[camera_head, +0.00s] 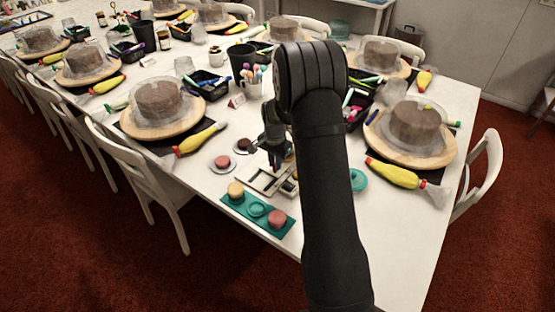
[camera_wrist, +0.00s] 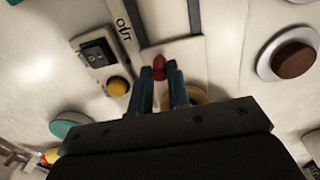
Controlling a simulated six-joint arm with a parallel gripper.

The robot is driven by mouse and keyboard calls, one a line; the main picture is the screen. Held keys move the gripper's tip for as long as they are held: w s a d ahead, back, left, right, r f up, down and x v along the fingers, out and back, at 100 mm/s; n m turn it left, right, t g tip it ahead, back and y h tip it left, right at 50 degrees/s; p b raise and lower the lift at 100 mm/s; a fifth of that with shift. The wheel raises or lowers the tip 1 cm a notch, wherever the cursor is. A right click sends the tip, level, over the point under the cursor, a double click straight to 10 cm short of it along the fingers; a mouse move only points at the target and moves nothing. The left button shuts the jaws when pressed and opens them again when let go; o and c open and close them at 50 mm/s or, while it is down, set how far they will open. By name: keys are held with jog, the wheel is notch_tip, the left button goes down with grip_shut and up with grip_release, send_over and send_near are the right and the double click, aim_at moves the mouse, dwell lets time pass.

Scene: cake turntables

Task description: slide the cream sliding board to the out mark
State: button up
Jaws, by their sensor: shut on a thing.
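The cream sliding board (camera_wrist: 182,52) lies in a cream frame on the table. A small red knob (camera_wrist: 159,66) stands at its near end. My gripper (camera_wrist: 161,82) is closed around the red knob, one blue-grey finger on each side. The out mark (camera_wrist: 124,28) is printed on the frame, to the upper left of the knob in the wrist view. In the head view, my gripper (camera_head: 277,163) reaches down onto the cream frame (camera_head: 262,181), and my arm hides part of that area.
A black switch (camera_wrist: 97,52) and a yellow button (camera_wrist: 117,87) sit left of the frame. A teal tray (camera_head: 257,211) with macarons lies in front. Plates with macarons (camera_head: 222,163) stand to the left. A cake turntable (camera_head: 378,143) is to the right.

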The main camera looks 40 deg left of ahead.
jog(key=shift+s, duration=4.05)
jog(key=o, duration=0.7)
jog(key=shift+c, duration=0.2)
jog(key=shift+o, duration=0.7)
notch_tip(320, 180, up, 7)
